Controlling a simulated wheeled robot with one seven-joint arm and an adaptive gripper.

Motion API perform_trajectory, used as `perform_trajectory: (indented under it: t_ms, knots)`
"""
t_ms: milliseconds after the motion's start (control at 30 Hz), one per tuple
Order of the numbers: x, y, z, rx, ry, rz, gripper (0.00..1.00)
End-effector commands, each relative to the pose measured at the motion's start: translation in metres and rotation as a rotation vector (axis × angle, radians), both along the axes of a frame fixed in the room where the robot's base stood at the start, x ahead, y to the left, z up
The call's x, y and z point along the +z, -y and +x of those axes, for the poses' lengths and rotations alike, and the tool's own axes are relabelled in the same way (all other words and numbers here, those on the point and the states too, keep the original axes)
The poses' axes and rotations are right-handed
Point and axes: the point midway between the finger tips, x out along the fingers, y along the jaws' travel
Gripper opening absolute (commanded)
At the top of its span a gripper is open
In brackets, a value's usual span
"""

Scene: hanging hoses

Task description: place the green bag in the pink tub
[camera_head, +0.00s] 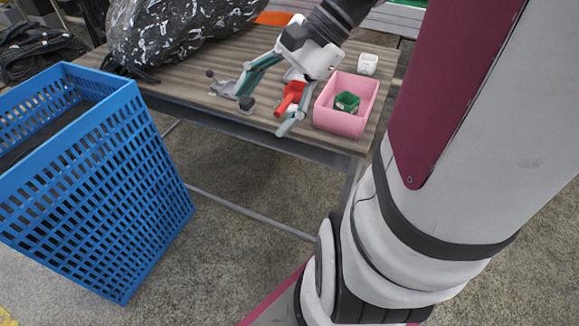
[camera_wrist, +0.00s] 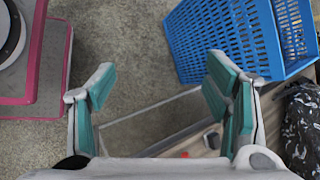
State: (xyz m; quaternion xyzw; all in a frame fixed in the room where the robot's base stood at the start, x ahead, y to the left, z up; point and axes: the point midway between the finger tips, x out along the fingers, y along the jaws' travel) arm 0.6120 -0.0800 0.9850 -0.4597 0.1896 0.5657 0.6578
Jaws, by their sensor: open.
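The pink tub (camera_head: 331,118) stands near the right end of the wooden table. The green bag (camera_head: 347,102) looks to be inside the tub, low down and surrounded by its walls. My gripper (camera_head: 268,106) is left of the tub, with its two teal-padded fingers spread wide apart. In the wrist view my gripper (camera_wrist: 158,88) is open, with nothing between the fingers. The tub and the bag do not show in the wrist view.
A red object (camera_head: 290,99) lies left of the tub. A grey fitting with dark knobs (camera_head: 222,88) is further left, and a white cup (camera_head: 367,64) stands behind the tub. A blue crate (camera_head: 110,190) stands in front of the table (camera_head: 185,85). A patterned bag (camera_head: 180,30) is at the back left.

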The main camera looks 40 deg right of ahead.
Motion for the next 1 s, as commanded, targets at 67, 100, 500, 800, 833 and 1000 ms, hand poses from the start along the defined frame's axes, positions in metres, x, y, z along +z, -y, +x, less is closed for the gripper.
perform_trajectory:
  t_ms: [67,100,500,800,833,1000]
  knots:
    - [0.006,-0.034,-0.020,0.199,0.022,-0.112,0.71]
    - [0.007,-0.047,-0.031,0.296,0.032,-0.166,0.71]
    - [0.009,-0.085,-0.128,1.110,0.206,-0.685,0.71]
    - [0.009,-0.078,-0.142,1.274,0.260,-0.813,0.71]
    - [0.009,-0.078,-0.142,1.275,0.260,-0.814,0.71]
    - [0.009,-0.078,-0.142,1.273,0.259,-0.812,0.71]
